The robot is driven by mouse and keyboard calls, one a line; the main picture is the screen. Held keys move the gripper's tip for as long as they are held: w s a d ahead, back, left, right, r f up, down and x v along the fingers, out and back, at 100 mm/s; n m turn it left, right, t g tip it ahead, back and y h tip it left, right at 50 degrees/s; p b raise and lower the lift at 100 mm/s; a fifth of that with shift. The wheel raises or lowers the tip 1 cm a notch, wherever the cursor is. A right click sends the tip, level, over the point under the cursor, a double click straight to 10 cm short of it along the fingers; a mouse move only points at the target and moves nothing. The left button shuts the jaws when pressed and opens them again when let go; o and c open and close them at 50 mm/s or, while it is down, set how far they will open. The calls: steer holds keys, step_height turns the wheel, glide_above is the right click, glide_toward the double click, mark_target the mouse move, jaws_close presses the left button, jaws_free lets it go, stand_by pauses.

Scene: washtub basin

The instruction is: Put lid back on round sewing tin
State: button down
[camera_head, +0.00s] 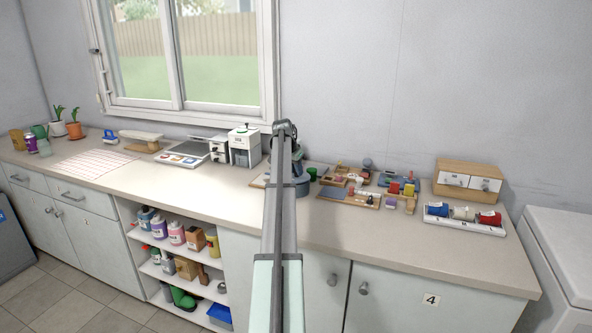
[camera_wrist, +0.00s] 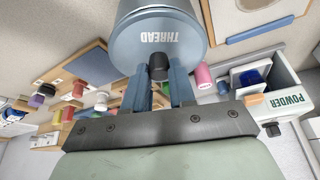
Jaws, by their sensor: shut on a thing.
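My gripper (camera_wrist: 160,88) is shut on a black knob (camera_wrist: 158,67), which I take to be the knob of the tin's lid. A round blue-grey tin shape (camera_wrist: 168,18) marked THREAD fills the top middle of the wrist view, right beyond the knob. I cannot tell where the lid's edge ends and the tin begins, or whether they touch. In the head view my arm hides most of my gripper and the knob. A blue-grey round shape (camera_head: 302,192), likely the tin, shows partly behind my arm on the counter.
Boards with several spools and small blocks (camera_head: 350,192) lie right of my arm. A wooden drawer box (camera_head: 468,169) and a white spool rack (camera_head: 464,226) stand farther right. A white appliance (camera_head: 245,142) is to the left. The front of the counter (camera_head: 200,196) is clear there.

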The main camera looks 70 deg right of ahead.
steer(key=shift+c, duration=1.9)
jaws_free()
steer(key=shift+r, duration=0.2)
steer(key=shift+r, duration=3.35)
jaws_close()
steer(key=shift+f, duration=2.95)
